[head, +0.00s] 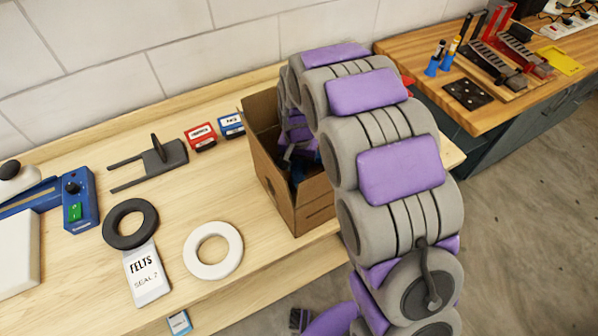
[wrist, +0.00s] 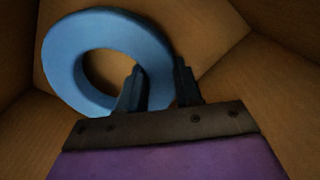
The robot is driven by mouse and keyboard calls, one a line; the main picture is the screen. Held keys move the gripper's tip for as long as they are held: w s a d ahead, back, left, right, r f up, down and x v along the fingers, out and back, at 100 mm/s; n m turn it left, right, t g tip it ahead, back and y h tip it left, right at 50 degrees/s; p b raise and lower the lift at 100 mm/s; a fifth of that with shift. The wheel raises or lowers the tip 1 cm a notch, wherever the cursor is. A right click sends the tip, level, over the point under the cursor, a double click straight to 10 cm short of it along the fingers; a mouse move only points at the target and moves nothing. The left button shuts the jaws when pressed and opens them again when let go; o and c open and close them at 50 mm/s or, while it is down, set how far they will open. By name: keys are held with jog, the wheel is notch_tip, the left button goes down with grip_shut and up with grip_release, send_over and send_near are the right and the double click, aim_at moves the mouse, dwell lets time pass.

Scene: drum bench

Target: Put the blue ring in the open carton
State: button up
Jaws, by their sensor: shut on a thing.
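The blue ring (wrist: 72,62) shows in the wrist view, gripped at its right side between the fingers of my gripper (wrist: 160,88). Brown cardboard walls surround the ring and gripper in that view. In the head view the open carton (head: 298,206) stands on the bench, and my arm reaches down into it from the right. The gripper end is partly visible inside the carton; the ring is hidden there by the arm and carton wall. I cannot tell whether the ring touches the carton's bottom.
A black ring (head: 113,232) and a white ring (head: 190,258) lie left of the carton, with a labelled card (head: 146,274). A second bench (head: 420,50) is at the right.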

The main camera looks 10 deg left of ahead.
notch_tip(320, 180, down, 3)
jog(key=shift+f+b, duration=0.1)
jog(key=shift+b, duration=0.25)
jog(key=o, duration=1)
notch_tip(320, 180, up, 12)
jog(key=p, duration=0.2)
jog(key=shift+p, duration=0.3)
